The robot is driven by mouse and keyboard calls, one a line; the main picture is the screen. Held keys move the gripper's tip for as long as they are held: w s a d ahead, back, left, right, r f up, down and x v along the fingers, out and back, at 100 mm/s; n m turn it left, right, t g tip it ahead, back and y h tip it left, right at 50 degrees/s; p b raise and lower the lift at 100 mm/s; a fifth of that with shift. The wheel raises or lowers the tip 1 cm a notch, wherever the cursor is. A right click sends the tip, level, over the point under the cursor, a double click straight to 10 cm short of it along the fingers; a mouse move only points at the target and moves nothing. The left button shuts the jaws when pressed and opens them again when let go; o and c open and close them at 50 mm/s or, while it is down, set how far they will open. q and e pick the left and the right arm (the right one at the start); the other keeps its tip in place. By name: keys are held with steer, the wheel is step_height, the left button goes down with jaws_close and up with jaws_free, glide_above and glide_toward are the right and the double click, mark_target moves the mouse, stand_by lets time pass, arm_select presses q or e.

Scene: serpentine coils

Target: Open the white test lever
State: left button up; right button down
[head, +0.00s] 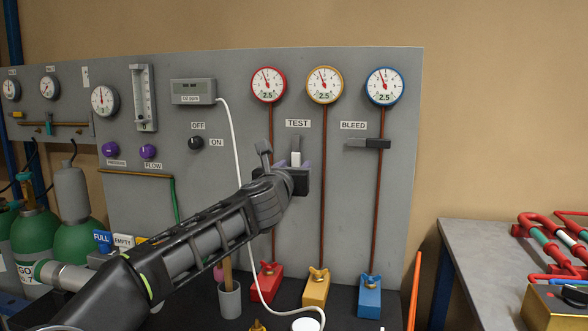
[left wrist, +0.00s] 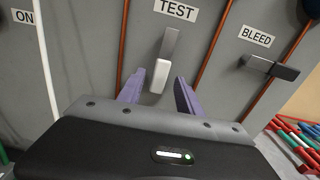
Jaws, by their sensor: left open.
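The white test lever (head: 296,158) is on the grey panel below the TEST label (head: 297,123). In the left wrist view the lever's white tip (left wrist: 158,77) hangs from a grey stem, pointing down. My left gripper (head: 292,165) is in front of the panel at the lever. In the left wrist view its two purple fingers (left wrist: 160,82) are open, one on each side of the white tip. I cannot tell whether either finger touches it. My gripper body hides part of the panel below. My right gripper is not in view.
The BLEED lever (head: 368,144) sticks out sideways to the right. Red, yellow and blue gauges (head: 325,85) sit above, with thin pipes running down. A white cable (head: 237,160) hangs left of the lever. A bench with red pipes (head: 480,250) stands at right.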

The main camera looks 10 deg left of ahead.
arm_select(q)
steer(key=s+b, duration=0.2)
steer(key=s, duration=0.5)
steer(key=shift+s+a, duration=0.25)
steer(key=shift+s, duration=0.1)
